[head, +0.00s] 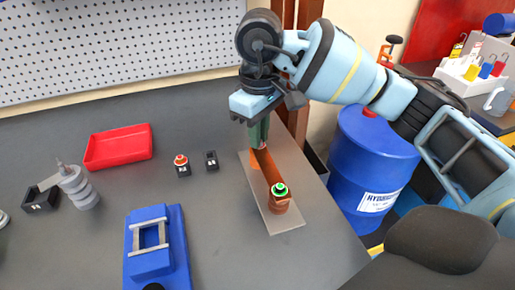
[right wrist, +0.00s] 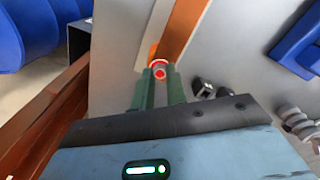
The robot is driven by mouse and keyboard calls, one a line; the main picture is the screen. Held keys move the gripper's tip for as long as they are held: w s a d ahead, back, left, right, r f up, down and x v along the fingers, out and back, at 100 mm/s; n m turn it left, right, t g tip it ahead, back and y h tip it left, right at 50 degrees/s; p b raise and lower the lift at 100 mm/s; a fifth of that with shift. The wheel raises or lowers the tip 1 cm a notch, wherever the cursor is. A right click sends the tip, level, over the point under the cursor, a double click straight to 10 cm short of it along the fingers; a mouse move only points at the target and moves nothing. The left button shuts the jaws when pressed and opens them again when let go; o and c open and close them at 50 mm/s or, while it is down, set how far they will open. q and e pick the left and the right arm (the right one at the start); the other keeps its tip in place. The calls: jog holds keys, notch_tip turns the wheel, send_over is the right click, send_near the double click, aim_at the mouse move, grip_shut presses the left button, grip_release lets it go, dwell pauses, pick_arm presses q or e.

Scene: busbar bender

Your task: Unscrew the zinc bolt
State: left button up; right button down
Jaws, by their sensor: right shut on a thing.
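A copper busbar (head: 262,165) lies along a grey metal plate (head: 288,217) on the bench; it also shows in the right wrist view (right wrist: 182,28). At its near end stands a copper-coloured fitting with a green-ringed top (head: 280,189). My right gripper (head: 258,143) points down at the far end of the busbar. In the right wrist view its green fingers (right wrist: 160,80) are shut on a small bolt (right wrist: 160,72) with a glowing red ring. The fingers hide much of the bolt, so its metal is hard to tell. My left gripper is not in view.
A red tray (head: 119,147), a small orange-topped part (head: 182,165), a black holder (head: 211,160) and a blue device (head: 156,265) stand left of the plate. A grey ribbed part (head: 78,187) is farther left. A blue drum (head: 370,160) stands beyond the bench's right edge.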

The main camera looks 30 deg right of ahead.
jog(key=n+b, duration=0.1)
jog(key=n, duration=0.2)
jog(key=c, duration=1.6)
grip_release()
jog(key=shift+c, duration=0.2)
jog(key=m+p, duration=0.1)
jog(key=m, duration=0.1)
jog(key=shift+r+m, duration=0.1)
jog(key=shift+m, duration=0.2)
jog(key=shift+m+p, duration=0.5)
jog(key=shift+m, duration=0.9)
